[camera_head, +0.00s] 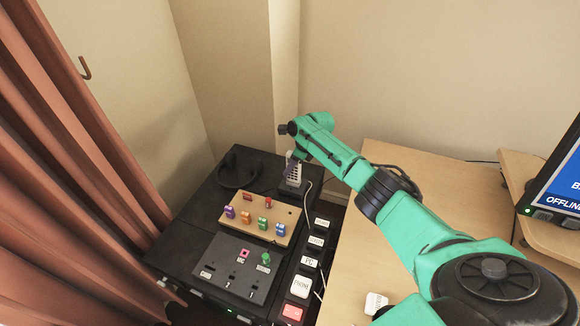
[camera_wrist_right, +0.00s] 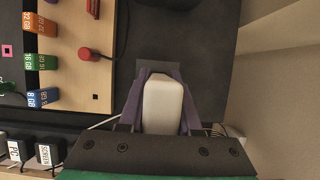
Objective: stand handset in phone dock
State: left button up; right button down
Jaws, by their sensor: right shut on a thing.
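The handset (camera_head: 293,174) is pale with rows of dark keys and looks roughly upright at the back right of the black cabinet top. It also shows in the right wrist view as a white block (camera_wrist_right: 163,104). My right gripper (camera_head: 291,157) is shut on its upper part, with purple fingers on both sides of it. A dark grey piece (camera_wrist_right: 158,69), perhaps the phone dock, lies just beyond the handset in the wrist view. The handset's lower end is hard to make out, and I cannot tell whether it sits in the dock. My left gripper is not in view.
A wooden board (camera_head: 236,216) with several coloured sticks and a red knob (camera_wrist_right: 86,54) stands beside the handset. A grey switch panel (camera_head: 222,286) is in front. A black ring-shaped thing (camera_head: 237,172) lies behind. A wooden desk (camera_head: 440,190) and monitor are at right.

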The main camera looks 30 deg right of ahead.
jog(key=shift+f+b, duration=0.55)
jog(key=shift+f, duration=0.25)
dwell(0.5)
jog(key=c, duration=0.5)
grip_release()
jog(key=shift+r, duration=0.35)
jog(key=p+v, duration=0.2)
jog(key=v, duration=1.2)
jog(key=shift+s+d+f+p, duration=0.1)
jog(key=shift+s+p, duration=0.05)
jog(key=shift+p, duration=0.2)
